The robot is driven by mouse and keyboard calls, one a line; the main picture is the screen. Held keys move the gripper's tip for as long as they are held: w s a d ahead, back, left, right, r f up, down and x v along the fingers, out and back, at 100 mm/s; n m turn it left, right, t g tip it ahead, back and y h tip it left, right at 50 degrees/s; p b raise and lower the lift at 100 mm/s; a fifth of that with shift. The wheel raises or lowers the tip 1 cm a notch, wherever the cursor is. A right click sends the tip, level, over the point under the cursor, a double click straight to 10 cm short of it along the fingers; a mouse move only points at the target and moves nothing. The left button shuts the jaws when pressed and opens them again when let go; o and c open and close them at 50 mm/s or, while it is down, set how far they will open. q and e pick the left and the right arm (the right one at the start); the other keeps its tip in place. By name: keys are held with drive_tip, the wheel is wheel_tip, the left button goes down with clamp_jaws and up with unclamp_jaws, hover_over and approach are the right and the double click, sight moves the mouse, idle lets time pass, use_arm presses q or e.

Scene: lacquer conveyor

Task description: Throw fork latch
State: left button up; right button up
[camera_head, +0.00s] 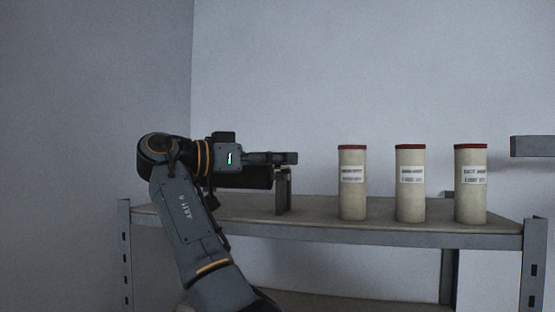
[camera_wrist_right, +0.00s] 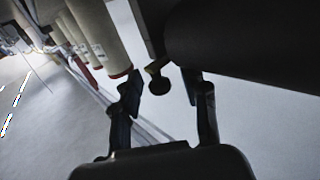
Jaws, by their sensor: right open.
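My right gripper (camera_head: 286,158) points to the right in the head view, just above a dark cylinder (camera_head: 240,179) at the left end of the shelf. An upright dark bracket (camera_head: 284,192) stands on the shelf at that cylinder's right end. In the right wrist view my right gripper (camera_wrist_right: 161,88) is open. A small dark round knob (camera_wrist_right: 155,68) on a short stem shows between its fingers, with gaps visible on both sides. I cannot tell whether this knob belongs to the fork latch. A large dark cylinder (camera_wrist_right: 250,45) fills the upper right there. My left gripper is out of view.
Three pale canisters with dark red lids, the left (camera_head: 352,205), middle (camera_head: 410,208) and right (camera_head: 470,208), stand upright on the metal shelf (camera_head: 320,225), right of the bracket. A grey ledge (camera_head: 532,146) juts in at the right edge. The space above the canisters is clear.

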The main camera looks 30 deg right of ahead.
drive_tip(key=a, duration=0.7)
drive_tip(key=shift+w+a, duration=0.15)
idle(0.3)
